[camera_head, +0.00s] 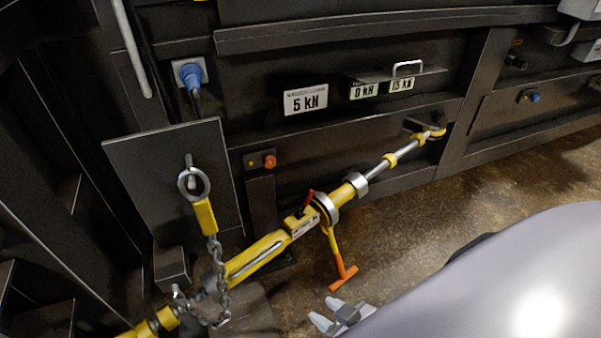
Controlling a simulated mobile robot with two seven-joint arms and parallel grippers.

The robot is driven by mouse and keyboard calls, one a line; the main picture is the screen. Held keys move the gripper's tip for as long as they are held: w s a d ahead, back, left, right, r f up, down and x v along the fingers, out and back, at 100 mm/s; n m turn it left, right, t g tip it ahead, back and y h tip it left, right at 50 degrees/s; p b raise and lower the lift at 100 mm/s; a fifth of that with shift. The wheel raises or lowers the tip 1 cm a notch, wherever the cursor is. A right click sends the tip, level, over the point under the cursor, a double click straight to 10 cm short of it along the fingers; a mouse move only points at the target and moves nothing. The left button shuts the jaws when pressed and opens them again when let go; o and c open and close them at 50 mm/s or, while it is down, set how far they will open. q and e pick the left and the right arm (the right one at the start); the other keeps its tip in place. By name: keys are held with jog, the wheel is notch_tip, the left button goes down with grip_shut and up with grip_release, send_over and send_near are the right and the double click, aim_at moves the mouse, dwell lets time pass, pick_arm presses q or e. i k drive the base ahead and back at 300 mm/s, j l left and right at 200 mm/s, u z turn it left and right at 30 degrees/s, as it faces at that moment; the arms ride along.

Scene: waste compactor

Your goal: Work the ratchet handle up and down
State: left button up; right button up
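The ratchet handle (335,250) is a yellow lever with an orange T-shaped grip (343,278). It hangs down from the round collar of a long yellow ratchet tensioner (258,254), which slants from lower left to upper right along the dark compactor. A small red lever (307,199) sticks up beside the collar. My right gripper (328,311) is at the bottom edge, just below the orange grip and apart from it in the picture. Its grey fingertips show a gap with nothing between them. The rest of it is partly hidden by my grey arm. My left gripper is not in view.
A chain (215,265) hangs from a ring on a dark plate (150,165) at left. A blue plug (190,75) and labels, one reading 5 kN (305,100), are on the compactor wall. Brown floor (480,205) is clear to the right of the handle.

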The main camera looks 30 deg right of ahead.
aim_at(344, 276)
jog(key=z, duration=1)
